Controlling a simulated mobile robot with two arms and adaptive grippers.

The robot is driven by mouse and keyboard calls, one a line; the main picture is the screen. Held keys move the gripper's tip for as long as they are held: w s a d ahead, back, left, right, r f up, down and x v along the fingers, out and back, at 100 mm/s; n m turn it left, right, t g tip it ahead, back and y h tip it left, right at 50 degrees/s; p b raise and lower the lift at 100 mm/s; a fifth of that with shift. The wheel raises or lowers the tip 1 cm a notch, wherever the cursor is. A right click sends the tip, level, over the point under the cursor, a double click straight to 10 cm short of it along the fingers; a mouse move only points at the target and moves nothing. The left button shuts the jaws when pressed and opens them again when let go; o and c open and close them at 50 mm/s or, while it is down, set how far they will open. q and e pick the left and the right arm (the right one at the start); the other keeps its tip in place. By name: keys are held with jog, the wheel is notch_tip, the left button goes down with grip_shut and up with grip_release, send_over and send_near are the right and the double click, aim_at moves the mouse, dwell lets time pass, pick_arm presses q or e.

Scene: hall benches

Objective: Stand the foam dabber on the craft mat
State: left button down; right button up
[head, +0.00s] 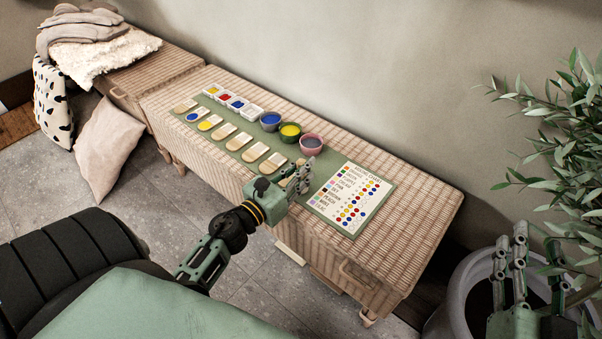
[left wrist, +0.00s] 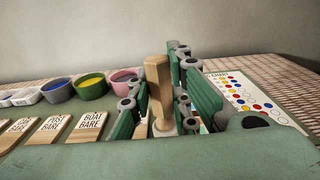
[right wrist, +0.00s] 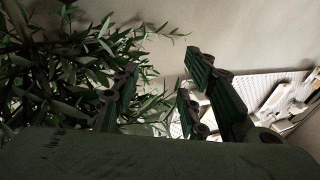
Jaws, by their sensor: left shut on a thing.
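The foam dabber (left wrist: 157,85) has a pale wooden handle and stands about upright between the fingers of my left gripper (left wrist: 160,100) in the left wrist view. My left gripper is shut on it. Its lower end is partly hidden by the fingers, and I cannot tell whether it touches the mat. In the head view my left gripper (head: 302,176) is over the green craft mat (head: 327,163), between the pink bowl and the printed chart; its fingers hide the dabber there. My right gripper (head: 510,243) is open and empty by the plant, also in the right wrist view (right wrist: 155,95).
The mat lies on a wicker bench (head: 418,225). It carries a pink bowl (head: 311,145), a green bowl (head: 290,132), a grey bowl (head: 270,121), several wooden tags (head: 256,152) and a colour chart (head: 350,197). A potted plant (head: 560,150) stands at the right.

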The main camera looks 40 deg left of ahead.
pick_arm(q)
jog(key=shift+f, duration=0.2)
pick_arm(e)
jog(key=shift+r+t, duration=0.3)
jog(key=shift+r, duration=0.3)
pick_arm(q)
jog(key=shift+f, duration=0.1)
jog(key=c, duration=1.6)
grip_release()
jog(key=shift+c, duration=0.2)
pick_arm(e)
jog(key=shift+s+a+r+t, duration=0.1)
jog(key=shift+s+r+t, duration=0.15)
jog(key=shift+r, duration=0.25)
jog(key=shift+w, duration=0.1)
